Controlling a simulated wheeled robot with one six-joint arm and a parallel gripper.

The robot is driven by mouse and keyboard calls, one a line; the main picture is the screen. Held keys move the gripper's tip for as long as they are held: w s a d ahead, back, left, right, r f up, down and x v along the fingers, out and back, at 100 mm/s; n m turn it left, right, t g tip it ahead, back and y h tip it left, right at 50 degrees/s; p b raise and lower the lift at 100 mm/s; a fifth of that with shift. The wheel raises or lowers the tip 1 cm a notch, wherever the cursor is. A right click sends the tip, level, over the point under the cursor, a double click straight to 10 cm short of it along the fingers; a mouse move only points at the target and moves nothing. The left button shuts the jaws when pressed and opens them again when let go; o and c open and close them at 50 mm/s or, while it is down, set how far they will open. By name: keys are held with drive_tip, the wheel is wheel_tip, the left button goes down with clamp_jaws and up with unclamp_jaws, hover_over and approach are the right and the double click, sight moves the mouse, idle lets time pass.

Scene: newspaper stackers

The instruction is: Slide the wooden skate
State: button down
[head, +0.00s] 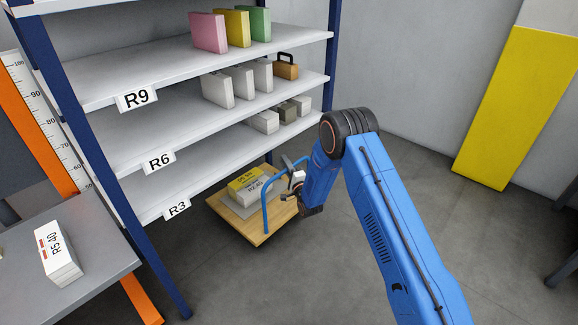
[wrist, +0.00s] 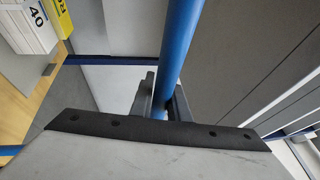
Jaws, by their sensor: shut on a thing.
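The wooden skate (head: 258,234) is a low light-wood platform on the floor beside the shelf rack, partly under its lowest shelf. A blue tubular handle (head: 266,211) rises from it. A yellow bundle and a white bundle (head: 257,194) lie stacked on the skate over a grey sheet. My gripper (head: 297,184) is at the handle on the skate's right side. In the wrist view the jaws (wrist: 163,98) are closed around the blue tube (wrist: 180,38). The skate's wood (wrist: 14,112) shows at the left of that view. The skate's wheels are hidden.
The rack with blue posts has shelves labelled R9, R6 (head: 160,161) and R3 (head: 177,207), holding bundles and boxes. A grey table (head: 95,262) with a white bundle (head: 58,253) stands at left. Open floor (head: 300,275) lies in front; a yellow panel (head: 517,105) is on the wall.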

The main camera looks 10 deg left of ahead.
drive_tip(key=shift+w, duration=0.1)
drive_tip(key=c, duration=1.7)
unclamp_jaws()
drive_tip(key=shift+a, duration=0.2)
drive_tip(key=shift+d, duration=0.1)
drive_tip(key=v, duration=1.7)
drive_tip(key=shift+d+r, duration=0.1)
